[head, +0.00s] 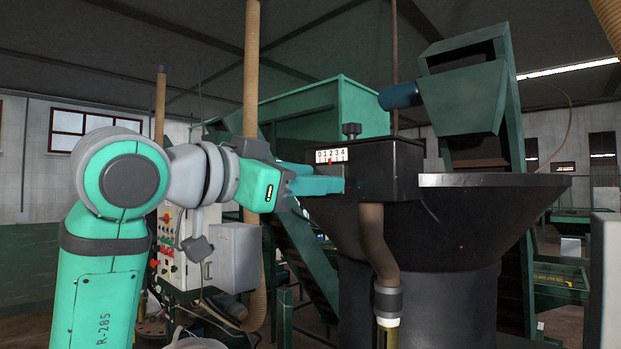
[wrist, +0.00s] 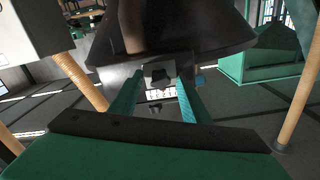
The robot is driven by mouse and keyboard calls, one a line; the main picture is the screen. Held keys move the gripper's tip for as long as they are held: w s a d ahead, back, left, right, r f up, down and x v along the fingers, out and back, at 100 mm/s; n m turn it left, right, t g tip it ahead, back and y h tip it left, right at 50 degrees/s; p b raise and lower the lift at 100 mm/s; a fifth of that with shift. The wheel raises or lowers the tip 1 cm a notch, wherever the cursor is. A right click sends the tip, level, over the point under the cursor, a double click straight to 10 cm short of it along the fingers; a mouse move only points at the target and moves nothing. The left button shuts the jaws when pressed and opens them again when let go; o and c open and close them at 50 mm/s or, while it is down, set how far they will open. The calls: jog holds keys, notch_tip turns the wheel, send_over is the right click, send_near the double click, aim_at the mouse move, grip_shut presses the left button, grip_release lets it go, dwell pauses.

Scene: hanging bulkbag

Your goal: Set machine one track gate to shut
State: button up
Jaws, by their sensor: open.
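The machine's black gate box (head: 380,168) sits at the rim of a large dark bowl. A white scale (head: 331,156) numbered 0 to 4 is on its face, with a small red pointer near the lower middle numbers. A black knob (head: 351,130) stands on top of the box. My gripper (head: 332,186) is open, with its fingers in front of the box, just below the scale. I cannot tell whether the fingers touch the box.
The dark bowl (head: 470,205) spreads to the right of the box. A brown pipe (head: 377,240) hangs below it. A green hopper (head: 330,118) and green chute (head: 465,100) stand behind. A grey control cabinet (head: 180,250) stands behind my arm, near a tan pole (head: 251,70).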

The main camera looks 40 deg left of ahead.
grip_shut()
jog(key=shift+a, duration=1.45)
grip_release()
jog(key=shift+a, duration=0.1)
jog(key=shift+w, duration=0.1)
